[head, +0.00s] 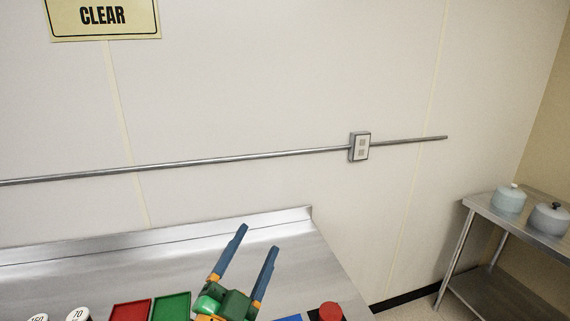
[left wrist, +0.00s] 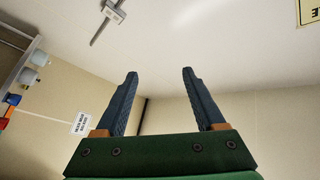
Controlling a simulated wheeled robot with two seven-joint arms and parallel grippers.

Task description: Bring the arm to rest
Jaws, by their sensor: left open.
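My left gripper (head: 257,252) is above the steel counter (head: 300,257) in the head view, its two blue fingers apart and pointing up. In the left wrist view the same gripper (left wrist: 160,76) is open, with nothing between its fingers; wall and ceiling show behind them. My right gripper is in neither view.
At the counter's bottom edge are a red tray (head: 131,311), a green tray (head: 171,307), white-topped round items (head: 77,314), a blue item (head: 290,318) and a red round item (head: 331,311). A side table (head: 482,206) with two pots (head: 509,199) stands right.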

